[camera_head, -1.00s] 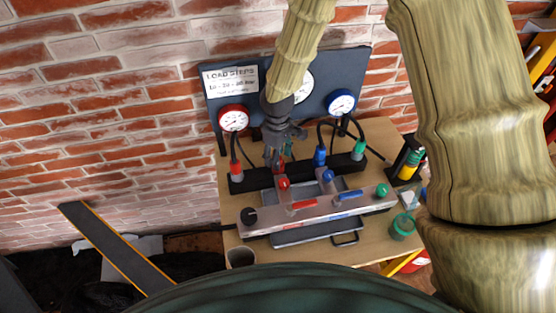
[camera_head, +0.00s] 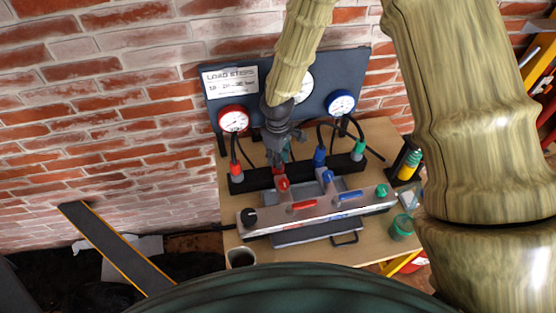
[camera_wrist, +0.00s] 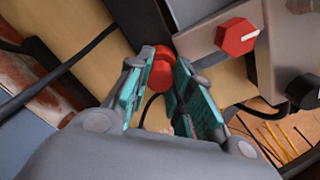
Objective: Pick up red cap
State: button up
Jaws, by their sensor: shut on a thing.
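The red cap (camera_wrist: 160,72) is a small round red piece between the teal-padded fingers of my gripper (camera_wrist: 158,88) in the wrist view. My gripper is shut on it. In the head view my gripper (camera_head: 277,160) points down at the black rail behind the metal block, and the cap is mostly hidden by the fingers. I cannot tell whether the cap is still seated. A red knob (camera_wrist: 238,36) with a white mark sits close to the fingers on the metal block; it also shows in the head view (camera_head: 283,184).
The black rail (camera_head: 258,179) carries red (camera_head: 237,171), blue (camera_head: 319,157) and green (camera_head: 358,152) hose fittings. The metal block (camera_head: 325,209) bears a black knob (camera_head: 249,215) and coloured handles. A gauge board (camera_head: 325,83) stands behind. A green-rimmed jar (camera_head: 402,228) stands right.

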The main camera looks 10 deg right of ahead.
jog(key=shift+r, duration=0.15)
notch_tip(320, 180, up, 10)
jog(key=b, duration=0.2)
jog(key=shift+b, duration=0.4)
